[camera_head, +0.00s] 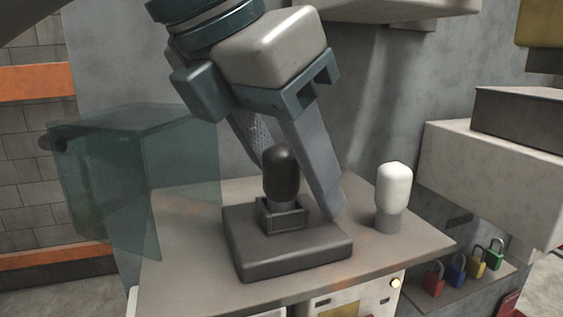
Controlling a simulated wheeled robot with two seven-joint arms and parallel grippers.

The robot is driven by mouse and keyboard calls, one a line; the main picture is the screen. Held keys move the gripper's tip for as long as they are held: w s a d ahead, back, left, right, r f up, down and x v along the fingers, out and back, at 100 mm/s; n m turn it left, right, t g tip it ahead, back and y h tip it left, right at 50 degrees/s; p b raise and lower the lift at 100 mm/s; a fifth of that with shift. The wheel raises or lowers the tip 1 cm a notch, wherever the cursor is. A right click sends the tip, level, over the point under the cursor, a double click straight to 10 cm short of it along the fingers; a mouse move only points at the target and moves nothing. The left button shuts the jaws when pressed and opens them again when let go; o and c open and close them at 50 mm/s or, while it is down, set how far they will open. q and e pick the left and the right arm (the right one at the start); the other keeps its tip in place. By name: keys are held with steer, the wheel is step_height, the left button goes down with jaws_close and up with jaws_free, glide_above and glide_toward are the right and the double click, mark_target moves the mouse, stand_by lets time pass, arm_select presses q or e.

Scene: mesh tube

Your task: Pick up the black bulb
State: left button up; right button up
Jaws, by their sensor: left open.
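The black bulb (281,174) stands upright in a small square socket (283,214) on a dark square base (290,250). My left gripper (290,185) reaches down from above, behind the bulb, with its fingers apart. One finger slants down just right of the bulb, its tip near the base's right side. The other finger is partly hidden behind the bulb. The gripper is open; I cannot tell whether either finger touches the bulb. My right gripper is not in view.
A white bulb (393,190) stands on the tabletop (185,245) to the right. A translucent green panel (125,185) is at the left. A white box (490,170) juts out at the right, above several coloured padlocks (458,270). The tabletop left of the base is clear.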

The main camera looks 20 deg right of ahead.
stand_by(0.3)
arm_select(q)
steer(key=c, duration=1.1)
steer(key=shift+r, duration=0.15)
steer(key=shift+r+b, duration=0.45)
steer(key=shift+b, duration=0.1)
steer(key=r, duration=0.1)
steer(key=r+b, duration=0.1)
steer(key=b, duration=0.1)
steer(key=shift+s+r, duration=0.25)
steer(key=shift+r, duration=0.15)
steer(key=shift+s+d+r+b, duration=0.1)
steer(key=shift+s+r+b, duration=0.9)
steer(key=shift+s, duration=0.9)
steer(key=shift+s+d+r+b, duration=0.1)
steer(key=shift+s+r+b, duration=0.45)
steer(key=shift+s+r, duration=1.05)
steer(key=shift+s+r+b, duration=0.8)
steer(key=shift+s+r, duration=0.15)
steer(key=shift+s, duration=1.2)
